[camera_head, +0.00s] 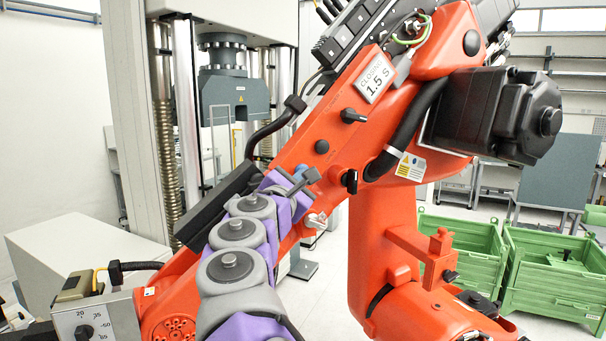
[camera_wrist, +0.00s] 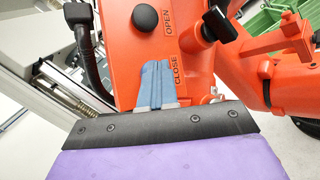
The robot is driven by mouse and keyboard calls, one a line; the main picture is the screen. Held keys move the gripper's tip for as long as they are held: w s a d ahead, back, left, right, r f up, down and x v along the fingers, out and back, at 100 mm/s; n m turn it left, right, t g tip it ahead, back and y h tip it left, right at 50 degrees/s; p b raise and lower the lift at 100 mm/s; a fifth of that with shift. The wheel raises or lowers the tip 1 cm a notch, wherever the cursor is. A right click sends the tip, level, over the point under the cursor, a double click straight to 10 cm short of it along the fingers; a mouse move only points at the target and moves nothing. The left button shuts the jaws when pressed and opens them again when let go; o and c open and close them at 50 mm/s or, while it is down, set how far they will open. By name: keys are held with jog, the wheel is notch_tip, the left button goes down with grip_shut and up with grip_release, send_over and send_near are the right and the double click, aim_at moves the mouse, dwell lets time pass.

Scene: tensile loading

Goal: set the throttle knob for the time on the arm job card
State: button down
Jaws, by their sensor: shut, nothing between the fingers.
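The job card (camera_head: 376,80) is a white plate on the upper part of the orange-red arm and reads "CLOSING 1.5 S". A black knob (camera_head: 84,332) on a grey dial panel (camera_head: 112,318), with numbers including 20, 35 and 65, is at the lower left of the head view. It is partly cut off, and its pointing is too small to read. My gripper (camera_head: 312,176) is shut and empty in front of the orange-red arm. In the wrist view its blue-grey fingers (camera_wrist: 158,66) are together beside the printed words "OPEN" and "CLOSE". The dial panel is not visible there.
The large orange-red arm (camera_head: 375,250) fills the middle. Black knobs (camera_head: 352,116) and a black handle (camera_wrist: 218,25) stick out from it near my gripper. A testing machine (camera_head: 222,90) stands behind at left. Green crates (camera_head: 462,265) stand at right.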

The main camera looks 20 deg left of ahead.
dwell(0.7)
jog(key=shift+s+d+r, duration=0.1)
jog(key=shift+s+d, duration=0.1)
jog(key=shift+d, duration=0.25)
jog(key=shift+s+d+r, duration=0.1)
jog(key=shift+s+d, duration=0.1)
jog(key=shift+d, duration=0.25)
jog(key=shift+f, duration=0.1)
